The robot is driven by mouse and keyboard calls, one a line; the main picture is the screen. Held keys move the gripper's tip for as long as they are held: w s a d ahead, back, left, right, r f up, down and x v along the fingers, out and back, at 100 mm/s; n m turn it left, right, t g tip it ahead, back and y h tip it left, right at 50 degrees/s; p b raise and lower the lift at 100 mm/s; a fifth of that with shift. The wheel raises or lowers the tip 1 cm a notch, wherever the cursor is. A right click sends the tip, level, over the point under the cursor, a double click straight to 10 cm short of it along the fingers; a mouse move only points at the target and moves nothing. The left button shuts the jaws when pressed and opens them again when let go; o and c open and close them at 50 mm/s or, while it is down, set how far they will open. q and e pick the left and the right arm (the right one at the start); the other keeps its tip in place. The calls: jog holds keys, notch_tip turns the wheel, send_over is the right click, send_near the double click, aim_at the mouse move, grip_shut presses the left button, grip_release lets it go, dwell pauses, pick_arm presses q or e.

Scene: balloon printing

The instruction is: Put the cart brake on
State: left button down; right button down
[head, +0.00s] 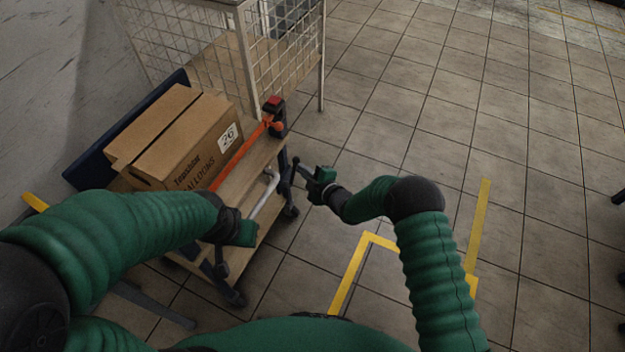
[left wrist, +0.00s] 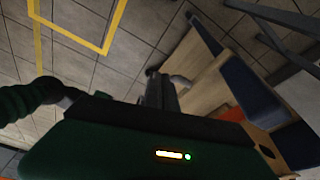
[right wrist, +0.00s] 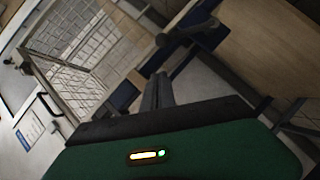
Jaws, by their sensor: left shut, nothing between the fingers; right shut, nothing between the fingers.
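The cart (head: 250,200) is a low wooden platform with dark caster wheels (head: 238,297), at the centre left of the head view. A brake pedal or lever is not clearly distinguishable. My left gripper (head: 232,250) is over the cart's near end, beside a bent white pipe (head: 264,192). In the left wrist view its shut fingers (left wrist: 155,88) show near that pipe.
A cardboard box (head: 175,140) marked 26 stands on the cart beside an orange bar (head: 235,160) with a black and red device (head: 273,108). A wire cage (head: 285,50) stands behind. Tiled floor with yellow tape (head: 350,268) is free at right.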

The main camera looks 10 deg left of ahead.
jog(key=p+v, duration=0.1)
jog(key=v, duration=0.5)
jog(key=shift+w+d+p, duration=0.1)
jog(key=shift+p, duration=0.3)
jog(key=s+d+r+m+g+h, duration=0.1)
jog(key=s+d+r+m+h, duration=0.1)
jog(key=d+r+m+h, duration=0.45)
jog(key=s+d+r+m+g+h, duration=0.1)
jog(key=s+d+r+m+g, duration=0.15)
jog(key=d, duration=0.65)
jog(key=s+d+r+m+g+h, duration=0.1)
jog(key=s+d+r+m, duration=0.2)
jog(key=s, duration=0.4)
jog(key=s+d+r+m+g, duration=0.1)
jog(key=s+d+m+g, duration=0.1)
jog(key=s+d+m, duration=0.35)
jog(key=s+d+r+m+g+h, duration=0.1)
jog(key=s+d+r+m, duration=0.1)
jog(key=s, duration=0.6)
jog(key=w+p+v, duration=0.2)
jog(key=p+v, duration=0.9)
jog(key=p, duration=0.1)
jog(key=w+r+p+v, duration=0.1)
jog(key=w+p+v, duration=0.2)
jog(key=p+v, duration=0.9)
jog(key=shift+r+g, duration=0.35)
jog(key=shift+r, duration=0.15)
